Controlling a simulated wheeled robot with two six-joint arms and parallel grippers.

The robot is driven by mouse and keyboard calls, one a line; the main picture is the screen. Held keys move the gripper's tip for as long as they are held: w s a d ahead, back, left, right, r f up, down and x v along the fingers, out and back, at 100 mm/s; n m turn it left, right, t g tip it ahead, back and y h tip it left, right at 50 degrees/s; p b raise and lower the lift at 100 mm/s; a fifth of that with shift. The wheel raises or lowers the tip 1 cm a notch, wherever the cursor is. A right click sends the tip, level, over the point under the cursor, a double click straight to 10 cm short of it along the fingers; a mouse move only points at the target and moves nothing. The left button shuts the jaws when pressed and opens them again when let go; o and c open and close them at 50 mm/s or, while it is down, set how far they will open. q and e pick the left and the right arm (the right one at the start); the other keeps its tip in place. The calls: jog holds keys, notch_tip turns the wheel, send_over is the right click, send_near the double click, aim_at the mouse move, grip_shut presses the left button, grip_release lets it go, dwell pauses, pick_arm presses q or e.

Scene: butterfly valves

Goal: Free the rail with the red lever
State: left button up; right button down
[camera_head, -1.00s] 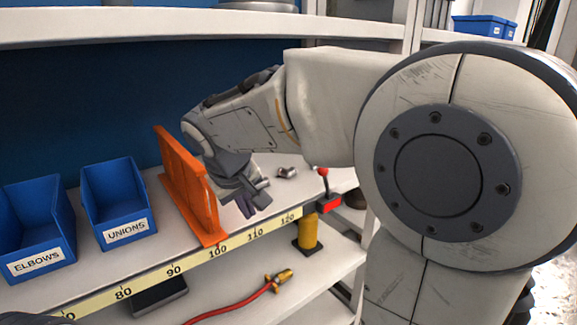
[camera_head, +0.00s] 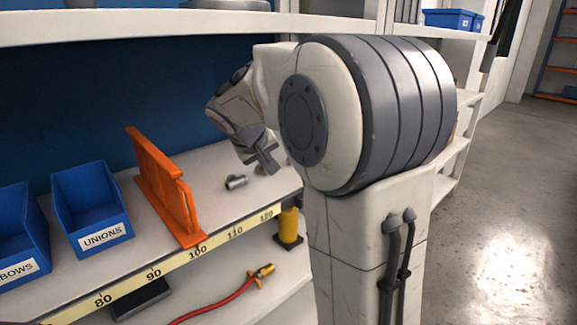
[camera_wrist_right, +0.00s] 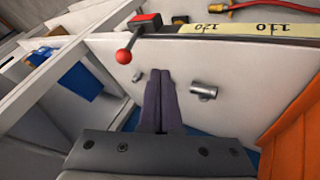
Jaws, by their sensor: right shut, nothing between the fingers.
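The red lever shows in the right wrist view as a red block (camera_wrist_right: 146,21) with a rod and a red ball knob (camera_wrist_right: 123,57), at the left end of the yellow scale rail (camera_wrist_right: 240,29). In the head view the rail (camera_head: 215,241) runs along the shelf's front edge, and my right arm hides the lever. My right gripper (camera_wrist_right: 163,78) is shut and empty, its fingers pointing toward the shelf's front edge, below and right of the knob in the wrist view. In the head view the gripper (camera_head: 266,160) is partly hidden by my arm. My left gripper is out of view.
An orange divider (camera_head: 165,190) stands on the shelf, also at the wrist view's right edge (camera_wrist_right: 290,135). A metal fitting (camera_head: 236,182) lies between divider and gripper. Blue bins (camera_head: 92,210) stand left. A yellow cylinder (camera_head: 289,226) and red hose (camera_head: 225,303) are below.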

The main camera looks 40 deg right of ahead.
jog(key=w+d+f+p, duration=0.1)
jog(key=d+f+p, duration=0.1)
jog(key=d, duration=0.4)
jog(key=shift+d+f+p, duration=0.25)
jog(key=shift+f+p, duration=0.1)
jog(key=shift+f, duration=0.15)
jog(key=shift+w, duration=0.1)
